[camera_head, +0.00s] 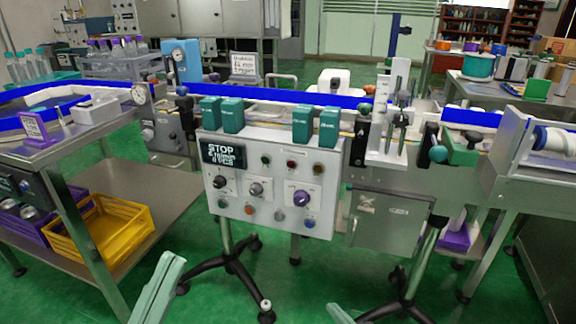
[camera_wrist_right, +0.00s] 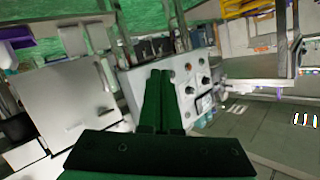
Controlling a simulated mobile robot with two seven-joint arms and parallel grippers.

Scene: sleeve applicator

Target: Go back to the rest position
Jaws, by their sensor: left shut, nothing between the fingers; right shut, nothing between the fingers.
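My left gripper (camera_head: 170,265) shows as a pale green shape at the bottom left of the head view, above the green floor. Its fingers are together and hold nothing. My right gripper (camera_head: 338,310) only just enters at the bottom edge of the head view. In the right wrist view its two dark green fingers (camera_wrist_right: 160,76) lie side by side, shut and empty. Both grippers appear apart from the machine. The control panel (camera_head: 270,185), with a display, knobs and buttons, stands beyond them.
Several teal boxes (camera_head: 303,125) stand on top of the panel. A steel table (camera_head: 95,145) is at the left, with a yellow crate (camera_head: 112,232) on its lower shelf. Wheeled stand legs (camera_head: 232,272) spread over the floor. Open green floor (camera_head: 300,285) lies in front.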

